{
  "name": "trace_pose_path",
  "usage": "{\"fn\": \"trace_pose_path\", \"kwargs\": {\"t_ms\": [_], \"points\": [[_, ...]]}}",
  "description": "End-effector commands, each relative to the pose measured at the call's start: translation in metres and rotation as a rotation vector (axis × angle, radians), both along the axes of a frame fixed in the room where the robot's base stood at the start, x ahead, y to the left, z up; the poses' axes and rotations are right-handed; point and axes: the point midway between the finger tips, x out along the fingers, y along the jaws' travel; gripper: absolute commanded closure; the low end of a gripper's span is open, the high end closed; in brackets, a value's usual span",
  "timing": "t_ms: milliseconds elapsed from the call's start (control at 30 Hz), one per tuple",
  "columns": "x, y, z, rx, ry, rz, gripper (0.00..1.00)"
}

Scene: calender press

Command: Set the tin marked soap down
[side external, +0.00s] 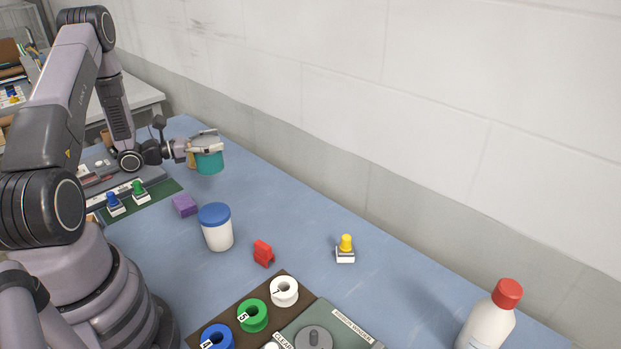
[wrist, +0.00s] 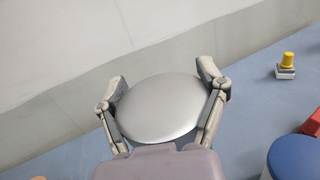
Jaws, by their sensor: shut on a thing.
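My gripper (side external: 204,140) is shut on a teal tin (side external: 209,162) with a pale lid, at the far end of the blue table near the wall. In the wrist view the tin's round silver lid (wrist: 160,107) sits between the two fingers of my gripper (wrist: 166,92). The tin looks upright. No marking on it can be read in either view. I cannot tell whether its base touches the table or hangs slightly above it.
A purple block (side external: 185,205), a white jar with a blue lid (side external: 217,228), a red clip-like piece (side external: 263,253) and a yellow button (side external: 346,249) stand on the table (side external: 300,235). Spools (side external: 253,315) and a red-capped bottle (side external: 488,322) are nearer. The wall runs along the table's back edge.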

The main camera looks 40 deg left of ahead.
Motion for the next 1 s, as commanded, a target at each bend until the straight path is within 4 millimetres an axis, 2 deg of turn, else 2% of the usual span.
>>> {"fn": "trace_pose_path", "kwargs": {"t_ms": [67,167,400,500,667,767,1000], "points": [[-0.004,-0.010,0.003,-0.001,0.000,-0.022,0.69],[-0.005,-0.038,0.003,0.000,0.005,-0.102,0.69],[-0.018,-0.133,0.004,0.000,0.009,-0.408,0.69],[-0.027,-0.160,0.006,-0.001,0.005,-0.504,0.69],[-0.026,-0.177,0.003,0.000,-0.001,-0.576,0.69],[-0.008,-0.177,-0.006,0.001,-0.002,-0.582,0.69],[0.055,-0.170,-0.033,0.003,-0.004,-0.579,0.69]]}}
